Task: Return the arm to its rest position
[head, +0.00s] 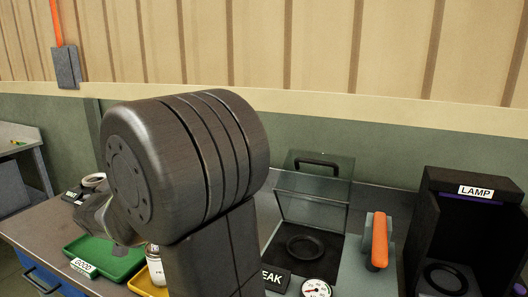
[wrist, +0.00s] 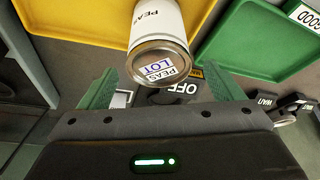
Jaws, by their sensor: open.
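My gripper (wrist: 160,72) is open in the wrist view, its two green fingers spread apart. The can (head: 155,262) also shows in the head view, partly hidden behind my arm, at the yellow tray (head: 143,282). My dark arm link fills the middle of the head view and hides part of the bench. Whether the can's base rests fully in the tray is hard to tell.
A green tray (head: 98,266) marked GOOD lies left of the yellow tray. To the right are a clear-lidded box (head: 313,205), a gauge (head: 316,288), an orange handle (head: 379,240) and a black LAMP booth (head: 455,205). A wall stands behind the bench.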

